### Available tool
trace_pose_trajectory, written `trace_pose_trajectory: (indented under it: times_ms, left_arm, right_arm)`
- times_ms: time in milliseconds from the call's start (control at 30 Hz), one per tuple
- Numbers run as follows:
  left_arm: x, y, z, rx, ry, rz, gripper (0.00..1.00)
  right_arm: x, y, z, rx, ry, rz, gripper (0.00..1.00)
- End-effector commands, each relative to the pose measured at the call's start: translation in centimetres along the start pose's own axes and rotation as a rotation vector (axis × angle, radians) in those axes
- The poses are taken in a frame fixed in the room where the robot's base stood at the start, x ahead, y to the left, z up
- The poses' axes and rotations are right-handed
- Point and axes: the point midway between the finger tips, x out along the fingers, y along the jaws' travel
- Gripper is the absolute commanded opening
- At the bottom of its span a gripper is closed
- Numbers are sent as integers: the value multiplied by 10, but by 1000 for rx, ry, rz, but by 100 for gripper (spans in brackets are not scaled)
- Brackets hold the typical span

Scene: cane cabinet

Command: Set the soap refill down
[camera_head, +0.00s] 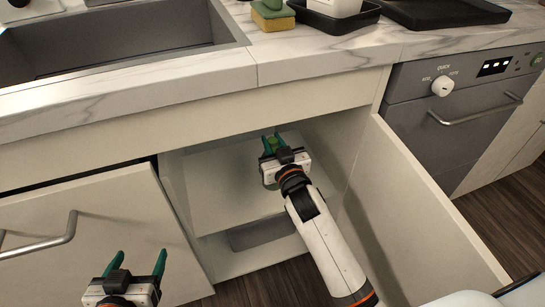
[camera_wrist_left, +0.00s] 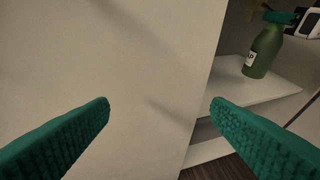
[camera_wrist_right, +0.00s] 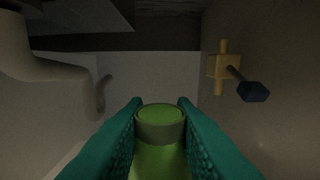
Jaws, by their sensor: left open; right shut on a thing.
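The soap refill is a green bottle with a pale label, seen in the left wrist view (camera_wrist_left: 263,52). My right gripper (camera_head: 276,142) is inside the open cabinet, shut on the bottle's upper part. In the right wrist view, the green cap (camera_wrist_right: 160,116) sits between its fingers. The bottle is roughly upright at the white cabinet shelf (camera_head: 225,200), its base at or just above the surface; I cannot tell whether it touches. In the head view the gripper hides most of the bottle. My left gripper (camera_head: 137,263) is open and empty before the left cabinet door.
The open right door (camera_head: 420,200) stands beside my right arm. The left door (camera_head: 110,220) has a metal handle (camera_head: 45,240). Inside are a pale drain pipe (camera_wrist_right: 50,68) and a yellow valve with a blue knob (camera_wrist_right: 252,91). A sink and a sponge (camera_head: 272,18) are above.

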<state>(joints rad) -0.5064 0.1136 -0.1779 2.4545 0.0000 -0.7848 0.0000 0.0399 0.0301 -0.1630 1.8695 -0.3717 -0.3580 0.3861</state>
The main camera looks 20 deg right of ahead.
Motion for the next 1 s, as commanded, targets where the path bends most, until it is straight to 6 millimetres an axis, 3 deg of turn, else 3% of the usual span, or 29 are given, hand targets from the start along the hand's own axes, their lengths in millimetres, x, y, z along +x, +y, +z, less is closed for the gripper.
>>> trace_pose_trajectory:
  times_ms: [133,433,867,900,1000]
  left_arm:
    - [3,-2,12,0,-79,-5,73]
    - [0,-9,59,-3,-374,-22,73]
    - [-3,-10,67,-4,-424,-25,73]
    - [-3,-10,68,-4,-430,-25,73]
    - [-3,-10,68,-4,-428,-25,73]
  right_arm:
    - [0,0,-8,0,-2,0,0]
    - [0,1,-36,1,-3,1,0]
    - [0,0,-39,1,-3,1,0]
    - [0,0,-41,1,1,1,25]
    - [0,0,-41,0,1,1,42]
